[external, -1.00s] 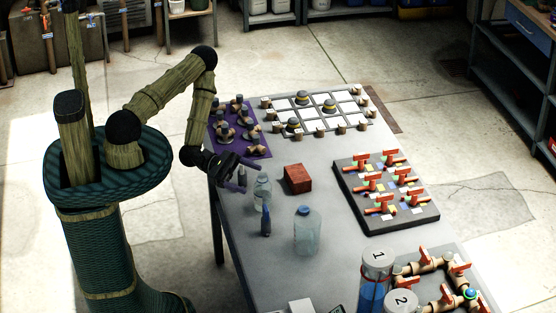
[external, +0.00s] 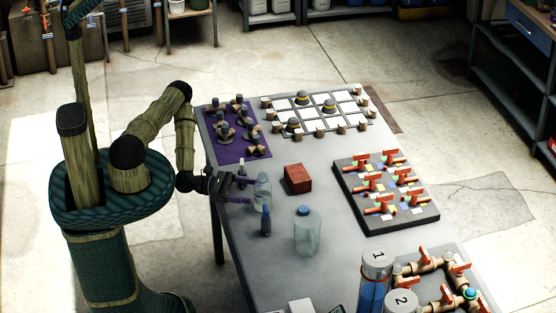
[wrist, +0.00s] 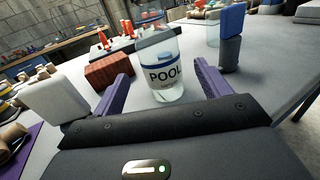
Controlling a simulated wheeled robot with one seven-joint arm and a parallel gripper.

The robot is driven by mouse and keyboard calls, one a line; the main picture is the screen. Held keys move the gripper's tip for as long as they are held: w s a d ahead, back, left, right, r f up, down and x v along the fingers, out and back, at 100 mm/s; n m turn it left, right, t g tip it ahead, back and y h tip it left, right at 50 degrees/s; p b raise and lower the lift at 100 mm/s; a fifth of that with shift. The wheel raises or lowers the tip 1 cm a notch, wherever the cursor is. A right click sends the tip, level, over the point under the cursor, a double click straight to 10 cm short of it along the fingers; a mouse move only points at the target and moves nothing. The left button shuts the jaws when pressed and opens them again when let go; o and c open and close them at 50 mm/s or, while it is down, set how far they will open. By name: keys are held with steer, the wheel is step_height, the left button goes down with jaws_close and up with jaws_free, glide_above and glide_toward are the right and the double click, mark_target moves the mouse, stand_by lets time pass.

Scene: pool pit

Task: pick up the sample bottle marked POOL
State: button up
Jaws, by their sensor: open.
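The sample bottle marked POOL (wrist: 163,75) stands straight ahead in the wrist view, clear with a white label and blue band. It also shows in the external view (external: 263,190), near the table's left edge. My gripper (wrist: 163,90) is open, with one purple finger on each side of the bottle's lower part in the wrist view. In the external view my gripper (external: 248,189) is low at the table's left edge, its fingers pointing right toward the bottle. I cannot tell whether the fingertips reach around it.
A red brick block (external: 297,179) stands behind the bottle. A purple mat (external: 231,150) with several fittings and a valve board (external: 385,205) lie farther off. Bare tabletop lies around the block.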

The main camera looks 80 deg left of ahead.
mark_target(268, 192)
steer(key=shift+p+x, duration=0.4)
steer(key=shift+x, duration=0.85)
steer(key=p+x, duration=0.1)
steer(key=x, duration=0.3)
steer(key=shift+d+r+p, duration=0.1)
steer(key=shift+r+p, duration=0.05)
steer(key=shift+p, duration=0.15)
steer(key=shift+w+d, duration=0.2)
steer(key=shift+w, duration=0.25)
steer(key=c, duration=1.2)
